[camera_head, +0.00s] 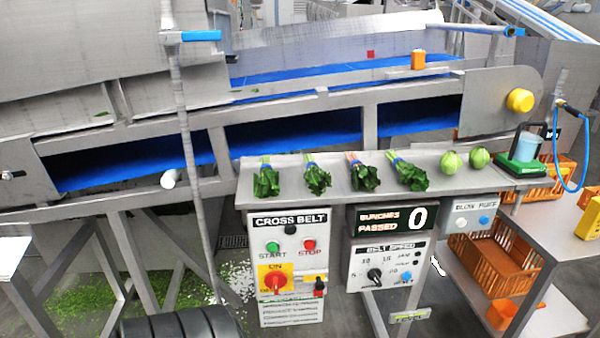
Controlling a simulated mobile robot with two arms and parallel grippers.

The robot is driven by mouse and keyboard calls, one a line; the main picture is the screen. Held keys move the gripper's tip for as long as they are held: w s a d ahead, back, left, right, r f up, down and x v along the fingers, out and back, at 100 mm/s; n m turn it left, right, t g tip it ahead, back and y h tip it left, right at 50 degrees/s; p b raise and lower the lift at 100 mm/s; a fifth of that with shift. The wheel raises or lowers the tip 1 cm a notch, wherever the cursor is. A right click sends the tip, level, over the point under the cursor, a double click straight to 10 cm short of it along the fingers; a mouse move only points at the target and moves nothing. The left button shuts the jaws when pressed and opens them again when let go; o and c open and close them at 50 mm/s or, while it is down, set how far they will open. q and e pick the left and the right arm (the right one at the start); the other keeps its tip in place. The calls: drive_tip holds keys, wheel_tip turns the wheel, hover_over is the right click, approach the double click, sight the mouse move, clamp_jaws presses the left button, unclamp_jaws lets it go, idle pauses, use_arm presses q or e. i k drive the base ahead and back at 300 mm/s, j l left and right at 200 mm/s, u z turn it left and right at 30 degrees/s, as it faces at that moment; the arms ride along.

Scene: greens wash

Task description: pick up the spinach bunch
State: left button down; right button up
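Several leafy green bunches lie in a row on a grey metal shelf (300,201) in front of the conveyor, leaves toward me. The far left bunch (266,183), the second bunch (317,180) and the far right bunch (411,177) have green stems with blue bands. The third bunch (364,177) has pinkish stems. I cannot tell for sure which of them is the spinach. Neither of my grippers shows in the head view, and nothing touches the bunches.
Control boxes (290,268) (388,262) hang below the shelf. A thin upright pole (186,130) stands left. An orange crate (495,268) is lower right.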

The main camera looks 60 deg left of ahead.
sight(268, 185)
drive_tip(key=u, duration=2.1)
